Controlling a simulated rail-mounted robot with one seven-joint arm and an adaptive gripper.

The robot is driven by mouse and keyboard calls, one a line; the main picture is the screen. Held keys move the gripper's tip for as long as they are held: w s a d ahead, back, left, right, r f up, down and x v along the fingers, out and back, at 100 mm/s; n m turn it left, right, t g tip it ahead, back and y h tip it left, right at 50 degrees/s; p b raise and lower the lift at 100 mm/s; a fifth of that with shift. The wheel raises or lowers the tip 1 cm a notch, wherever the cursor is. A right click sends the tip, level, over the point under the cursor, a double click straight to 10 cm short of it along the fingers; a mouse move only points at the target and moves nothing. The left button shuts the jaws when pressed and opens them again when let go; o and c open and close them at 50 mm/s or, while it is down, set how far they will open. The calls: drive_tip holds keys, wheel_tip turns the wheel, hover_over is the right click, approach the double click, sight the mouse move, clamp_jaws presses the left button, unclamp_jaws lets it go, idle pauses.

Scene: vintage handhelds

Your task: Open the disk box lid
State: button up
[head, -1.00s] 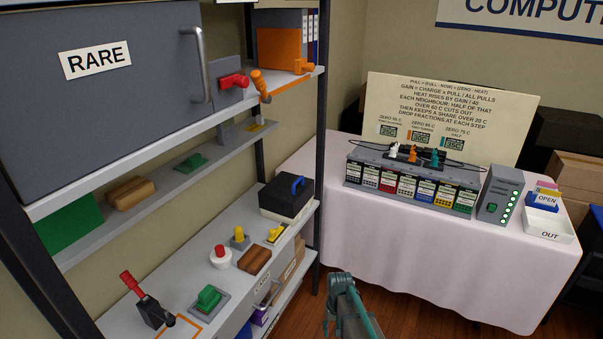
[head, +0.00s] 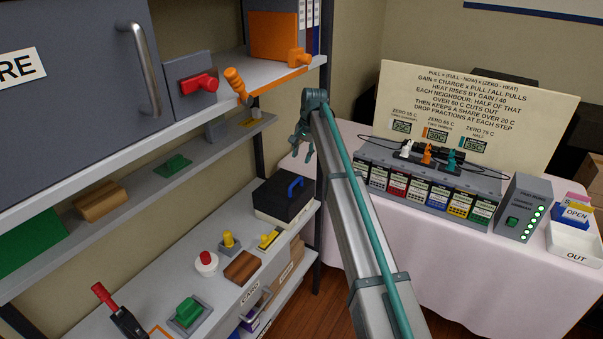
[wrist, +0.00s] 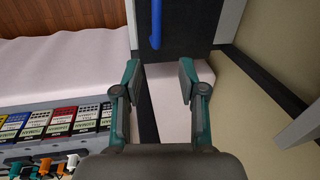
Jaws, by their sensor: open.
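The disk box has a black lid (head: 283,200) with a blue handle (head: 296,186) on top, over a pale base (head: 270,217). It stands at the right end of the lower shelf, and its lid looks closed. My gripper (head: 305,148) is open and empty, above and slightly right of the box and apart from it. In the wrist view, the gripper's open fingers (wrist: 159,76) point toward the black lid (wrist: 188,28). The blue handle shows there too (wrist: 155,24), ahead of the fingers near the top edge.
A dark shelf post (head: 319,190) rises beside the box. The upper shelf edge (head: 290,88) and an orange lever (head: 299,59) are above it. A yellow switch (head: 268,239) and a brown block (head: 241,268) lie nearer on its shelf. The pink-clothed table (head: 440,270) stands right.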

sight(296, 181)
drive_tip(key=shift+m, duration=0.4)
drive_tip(key=p+x, duration=0.1)
drive_tip(key=x, duration=0.2)
drive_tip(key=s+p+x, duration=0.1)
drive_tip(key=x, duration=0.3)
drive_tip(key=p+x, duration=0.1)
drive_tip(key=x, duration=0.2)
drive_tip(key=shift+s+a+f, duration=0.1)
drive_tip(key=shift+s+f, duration=0.15)
drive_tip(key=shift+f, duration=0.1)
clamp_jaws()
